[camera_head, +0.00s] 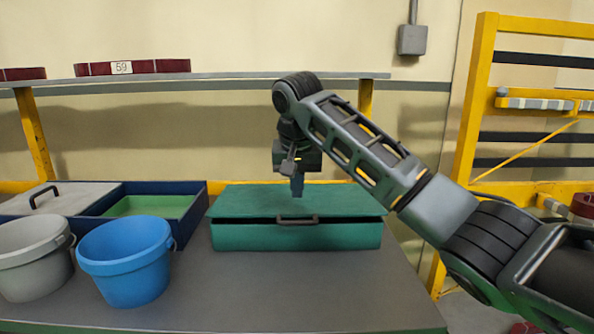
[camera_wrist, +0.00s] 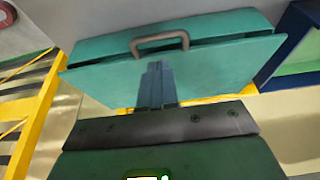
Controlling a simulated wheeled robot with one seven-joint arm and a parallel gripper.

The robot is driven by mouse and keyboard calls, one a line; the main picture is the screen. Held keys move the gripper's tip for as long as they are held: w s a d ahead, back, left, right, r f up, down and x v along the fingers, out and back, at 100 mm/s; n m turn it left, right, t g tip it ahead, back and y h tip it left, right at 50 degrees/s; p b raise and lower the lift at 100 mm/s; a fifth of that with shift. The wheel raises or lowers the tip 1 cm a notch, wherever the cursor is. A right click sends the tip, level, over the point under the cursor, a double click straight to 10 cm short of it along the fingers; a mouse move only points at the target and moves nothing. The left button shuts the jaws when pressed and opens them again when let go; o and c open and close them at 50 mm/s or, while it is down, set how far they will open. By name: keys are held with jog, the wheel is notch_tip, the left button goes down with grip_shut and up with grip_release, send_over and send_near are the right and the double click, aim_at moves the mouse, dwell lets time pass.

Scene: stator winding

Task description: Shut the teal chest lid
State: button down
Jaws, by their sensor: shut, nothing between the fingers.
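The teal chest (camera_head: 330,238) stands on the grey table in the head view. Its lid (camera_head: 240,201) is nearly down, with a narrow dark gap along the front edge, widest at the right. A dark handle (camera_head: 297,220) sits at the middle of the front edge. My gripper (camera_head: 297,190) points down over the middle of the lid, fingers together and empty. In the wrist view the shut fingers (camera_wrist: 156,75) lie in front of the lid (camera_wrist: 215,70), below the handle (camera_wrist: 160,42). I cannot tell whether the fingertips touch the lid.
A blue bucket (camera_head: 125,262) and a grey bucket (camera_head: 32,258) stand front left. A navy tray (camera_head: 196,210) with a green floor and a grey lid panel (camera_head: 60,198) are left of the chest. A shelf (camera_head: 230,75) runs behind.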

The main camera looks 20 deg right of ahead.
jog(key=x, duration=0.6)
jog(key=shift+s+a+f+p, duration=0.15)
jog(key=shift+s+f+p, duration=0.15)
jog(key=shift+s+f, duration=0.1)
jog(key=shift+f, duration=0.1)
jog(key=shift+s+f+p, duration=0.15)
jog(key=shift+f+p, duration=0.05)
jog(key=shift+f, duration=0.7)
jog(key=shift+s+f+p, duration=0.15)
jog(key=shift+f+p, duration=0.05)
jog(key=shift+f, duration=0.7)
jog(key=shift+f, duration=0.1)
